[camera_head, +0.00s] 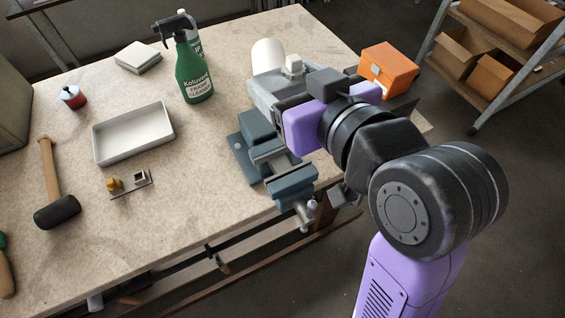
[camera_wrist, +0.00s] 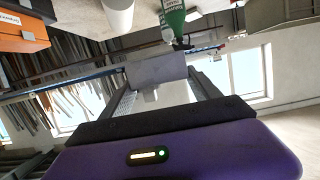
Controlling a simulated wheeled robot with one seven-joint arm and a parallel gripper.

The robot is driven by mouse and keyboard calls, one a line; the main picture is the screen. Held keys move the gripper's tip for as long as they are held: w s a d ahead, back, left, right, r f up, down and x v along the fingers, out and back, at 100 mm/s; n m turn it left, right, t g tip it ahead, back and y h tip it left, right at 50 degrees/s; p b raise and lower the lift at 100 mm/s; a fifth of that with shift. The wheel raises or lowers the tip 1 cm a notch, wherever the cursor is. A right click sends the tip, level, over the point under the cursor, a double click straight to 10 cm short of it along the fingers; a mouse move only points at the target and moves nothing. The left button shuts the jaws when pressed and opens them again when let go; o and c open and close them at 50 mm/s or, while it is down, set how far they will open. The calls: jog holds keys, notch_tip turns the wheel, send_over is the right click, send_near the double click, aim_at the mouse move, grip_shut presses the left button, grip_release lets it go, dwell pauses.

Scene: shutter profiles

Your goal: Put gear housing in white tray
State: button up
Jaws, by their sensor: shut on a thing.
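The white tray (camera_head: 133,133) is a shallow, empty rectangular tray on the left half of the bench. My gripper (camera_head: 274,88) is above the blue-grey vise, to the right of the tray and apart from it. In the wrist view, its two dark fingers are shut on a light grey block, the gear housing (camera_wrist: 157,70), held at the fingertips. In the head view the grey housing and fingers overlap, so its full outline and its underside are hard to make out.
The vise (camera_head: 262,150) sits at the bench's front edge under my gripper. A green spray bottle (camera_head: 194,75) stands behind the tray, and a white roll (camera_head: 268,55) behind my gripper.

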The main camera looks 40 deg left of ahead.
jog(key=shift+f, duration=0.25)
notch_tip(320, 180, down, 19)
jog(key=shift+f, duration=0.2)
dwell(0.6)
jog(key=shift+f, duration=0.25)
jog(key=o, duration=1.9)
jog(key=shift+c, duration=0.2)
